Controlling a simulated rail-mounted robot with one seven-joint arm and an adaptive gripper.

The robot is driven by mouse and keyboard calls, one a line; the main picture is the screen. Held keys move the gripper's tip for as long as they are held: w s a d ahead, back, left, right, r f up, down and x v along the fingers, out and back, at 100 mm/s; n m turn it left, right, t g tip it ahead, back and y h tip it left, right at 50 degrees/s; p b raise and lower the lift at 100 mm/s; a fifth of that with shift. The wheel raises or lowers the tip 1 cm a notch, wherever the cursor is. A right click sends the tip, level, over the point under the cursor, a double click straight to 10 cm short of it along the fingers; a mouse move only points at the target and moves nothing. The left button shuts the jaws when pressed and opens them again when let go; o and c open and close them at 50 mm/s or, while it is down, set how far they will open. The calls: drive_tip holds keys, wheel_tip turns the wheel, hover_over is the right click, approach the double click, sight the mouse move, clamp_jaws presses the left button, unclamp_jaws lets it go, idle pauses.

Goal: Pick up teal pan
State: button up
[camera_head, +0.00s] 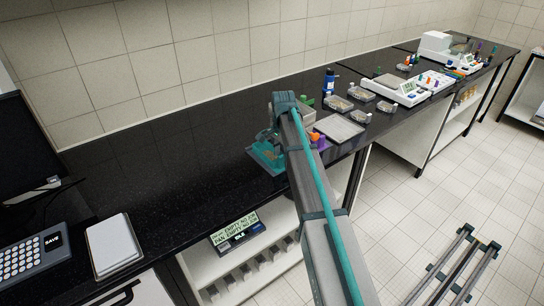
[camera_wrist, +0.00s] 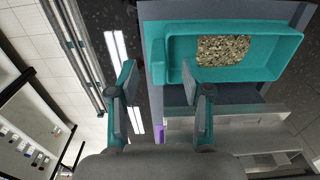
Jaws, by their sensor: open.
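The teal pan (camera_wrist: 285,50) is an open tray holding brownish-grey granules (camera_wrist: 223,50), at the upper right in the wrist view. Its left end lies between my open gripper's (camera_wrist: 159,75) two fingers. The right finger overlaps the pan's near wall in the picture; the left finger is beyond its left end. I cannot tell whether either finger touches it. In the head view, the teal pan (camera_head: 266,158) is at the counter's front edge, partly hidden by my gripper (camera_head: 268,138) and arm.
A grey-white tray (camera_head: 339,128) and several clear dishes (camera_head: 338,103) with contents are right of my arm. A blue bottle (camera_head: 329,80) stands behind them. A display unit (camera_head: 237,233) is below the counter edge. The black counter (camera_head: 165,150) left of the pan is clear.

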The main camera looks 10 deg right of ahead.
drive_tip(key=shift+f+p, duration=0.4)
drive_tip(key=shift+f, duration=1.5)
clamp_jaws()
